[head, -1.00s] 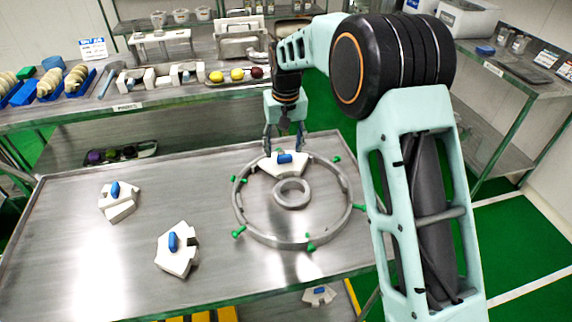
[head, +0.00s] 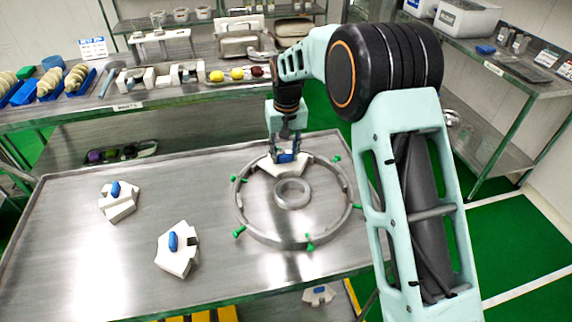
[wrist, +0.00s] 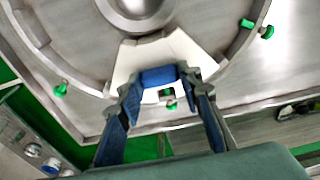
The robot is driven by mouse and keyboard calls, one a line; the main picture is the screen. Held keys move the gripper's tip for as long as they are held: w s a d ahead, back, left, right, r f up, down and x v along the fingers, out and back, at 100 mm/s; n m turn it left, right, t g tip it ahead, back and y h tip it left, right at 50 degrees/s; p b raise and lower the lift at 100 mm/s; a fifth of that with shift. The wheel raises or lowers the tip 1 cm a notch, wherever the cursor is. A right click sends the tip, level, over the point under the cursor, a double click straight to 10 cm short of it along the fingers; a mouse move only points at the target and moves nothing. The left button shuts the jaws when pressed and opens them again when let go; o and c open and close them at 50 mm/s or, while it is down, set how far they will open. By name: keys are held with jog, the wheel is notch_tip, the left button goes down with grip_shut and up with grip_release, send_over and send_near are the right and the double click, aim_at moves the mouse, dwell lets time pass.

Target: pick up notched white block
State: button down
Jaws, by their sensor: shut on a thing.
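My gripper (head: 285,152) is at the far side of the metal ring (head: 241,218), pointing down. It is shut on the blue handle (wrist: 158,76) of a white block (head: 291,171). In the wrist view, the white block (wrist: 186,52) spreads beyond the fingertips, beside the ring's round hub. I cannot tell whether it is clear of the ring. Two more white blocks with blue handles lie on the table: an angular one (head: 175,258) with a dark notch at its right edge, and one at the left (head: 120,208).
Green knobs (head: 239,232) stick out around the ring. Another white block (head: 319,296) shows below the table's front edge. A back bench (head: 190,91) holds trays, fruit and blocks. The left half of the table has bare room around the two blocks.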

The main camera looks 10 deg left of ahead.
jog(key=shift+r, duration=0.15)
jog(key=shift+r, duration=0.6)
jog(key=s+a+r+b, duration=0.1)
jog(key=s+a+r, duration=0.3)
jog(key=s+r, duration=0.7)
jog(key=s, duration=0.2)
jog(key=shift+s+a+r, duration=0.15)
jog(key=shift+s+r, duration=0.15)
jog(key=shift+r, duration=0.05)
